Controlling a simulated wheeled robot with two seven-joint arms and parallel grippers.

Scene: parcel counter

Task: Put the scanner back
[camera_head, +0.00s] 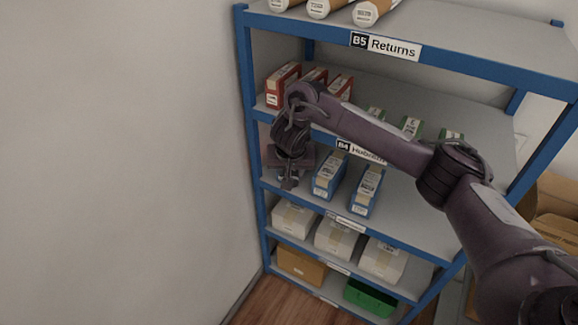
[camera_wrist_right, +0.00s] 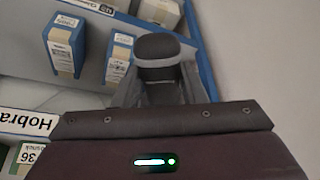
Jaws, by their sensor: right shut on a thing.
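The scanner (camera_wrist_right: 158,46), dark grey with a rounded black head, is held between the fingers of my right gripper (camera_wrist_right: 158,84) in the right wrist view. The fingers are shut on its lower part, which they partly hide. In the head view my right gripper (camera_head: 289,180) hangs at the left end of the shelf unit, in front of the level with blue boxes. The scanner is too small and dark to make out clearly there. My left gripper is not in view.
The blue-framed shelf unit (camera_head: 249,130) carries tubes on top, red and green boxes below, then blue boxes (camera_head: 331,175), white boxes (camera_head: 337,234) and a green bin (camera_head: 369,297). A bare wall (camera_head: 120,150) is to the left. Cardboard boxes (camera_head: 556,205) stand at right.

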